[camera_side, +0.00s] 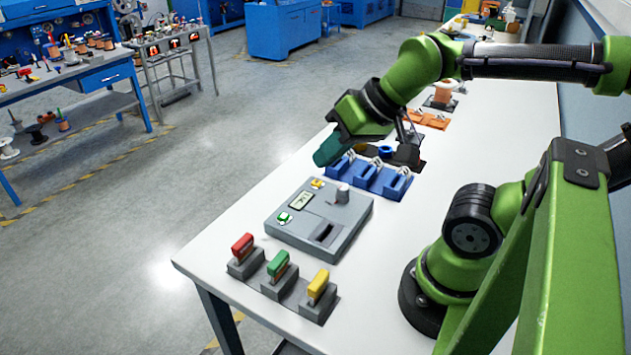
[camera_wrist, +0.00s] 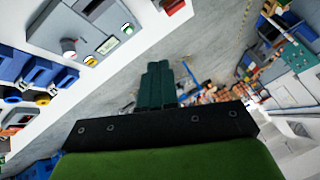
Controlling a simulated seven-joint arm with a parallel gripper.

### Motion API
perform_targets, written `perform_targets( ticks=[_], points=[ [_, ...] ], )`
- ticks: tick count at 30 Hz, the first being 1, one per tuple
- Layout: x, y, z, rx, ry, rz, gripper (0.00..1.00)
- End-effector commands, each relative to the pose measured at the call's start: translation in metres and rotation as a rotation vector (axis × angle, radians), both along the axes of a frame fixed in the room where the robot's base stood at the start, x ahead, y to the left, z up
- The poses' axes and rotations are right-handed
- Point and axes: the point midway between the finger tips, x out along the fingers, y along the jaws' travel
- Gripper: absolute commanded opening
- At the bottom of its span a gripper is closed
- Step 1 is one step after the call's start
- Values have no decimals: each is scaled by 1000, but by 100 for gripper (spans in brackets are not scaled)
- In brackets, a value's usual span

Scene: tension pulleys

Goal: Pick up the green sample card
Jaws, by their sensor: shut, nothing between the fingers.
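The green sample card (camera_side: 278,263) stands upright in the middle grey holder near the table's front left end. A red card (camera_side: 242,245) stands to its left and a yellow card (camera_side: 319,284) to its right, each in its own holder. My gripper (camera_side: 322,160) is above the blue pulley blocks, well apart from the green card. Its teal fingers are together and empty in the wrist view (camera_wrist: 158,75). In the wrist view, a red card (camera_wrist: 173,5) shows at the top edge; I cannot make out the green one there.
A grey tester box (camera_side: 318,220) with a small screen, a knob and a slot lies between my gripper and the cards. Blue pulley blocks (camera_side: 369,178) sit behind it. Orange parts (camera_side: 431,119) are farther back. The white table (camera_side: 215,243) is bare left of the box.

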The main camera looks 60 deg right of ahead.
Motion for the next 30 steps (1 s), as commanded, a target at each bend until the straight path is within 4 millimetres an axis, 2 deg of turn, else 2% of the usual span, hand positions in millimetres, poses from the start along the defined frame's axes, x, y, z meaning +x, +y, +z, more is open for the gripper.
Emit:
perform_targets(
  ticks=[10, 26, 30],
  points=[
    [0, 0, 0, 1, 0, -1, 0],
    [0, 0, 0, 1, 0, -1, 81],
    [0, 0, 0, 1, 0, -1, 83]
  ],
)
